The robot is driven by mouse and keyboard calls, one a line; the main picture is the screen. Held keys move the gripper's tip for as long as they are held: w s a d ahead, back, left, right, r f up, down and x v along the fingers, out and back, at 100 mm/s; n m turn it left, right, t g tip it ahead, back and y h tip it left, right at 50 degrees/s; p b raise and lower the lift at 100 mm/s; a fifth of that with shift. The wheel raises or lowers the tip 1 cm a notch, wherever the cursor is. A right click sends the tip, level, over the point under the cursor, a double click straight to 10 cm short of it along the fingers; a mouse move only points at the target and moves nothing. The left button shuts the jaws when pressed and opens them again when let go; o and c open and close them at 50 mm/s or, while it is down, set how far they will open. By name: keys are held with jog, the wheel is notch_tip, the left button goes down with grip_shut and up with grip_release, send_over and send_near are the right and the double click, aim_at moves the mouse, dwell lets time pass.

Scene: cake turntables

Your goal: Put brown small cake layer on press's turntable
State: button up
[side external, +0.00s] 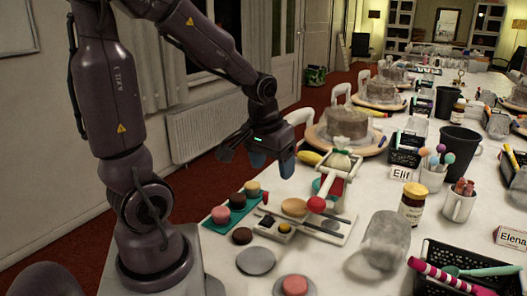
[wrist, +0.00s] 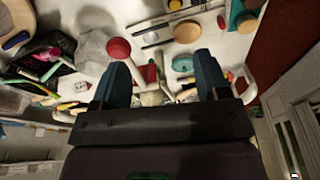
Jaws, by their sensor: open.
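A small brown cake layer (side external: 237,200) lies in the middle of a teal tray, between a pink layer and a beige layer. Another dark brown disc (side external: 242,236) lies nearer the camera. A white and red device with a red knob (side external: 316,204), which looks like the press, stands in the middle; a teal round part (side external: 318,187) shows at its base. Whether that is its turntable I cannot tell. My gripper (side external: 273,166) is open and empty, raised above the table behind the tray. In the wrist view, my gripper (wrist: 161,62) has its blue fingers spread, with nothing between them.
A grey disc (side external: 256,262) lies bare at the front; another beside it bears a pink layer (side external: 295,285). A clear tumbled container (side external: 385,240), a jar (side external: 412,203) and a black basket (side external: 465,270) stand to the right. A large cake (side external: 347,122) stands behind the press.

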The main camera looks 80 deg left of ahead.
jog(key=s+d+r+m+t+h, duration=0.1)
jog(key=s+d+r+m+t, duration=0.2)
jog(key=d+r+m, duration=0.3)
jog(key=s+d+r, duration=0.1)
jog(key=d+r, duration=0.2)
jog(key=d, duration=0.3)
jog(key=shift+r+m, duration=0.15)
jog(key=shift+m, duration=0.25)
jog(key=shift+o, duration=0.4)
jog(key=shift+s+d+r, duration=0.2)
jog(key=shift+s+d, duration=0.1)
jog(key=shift+d, duration=0.05)
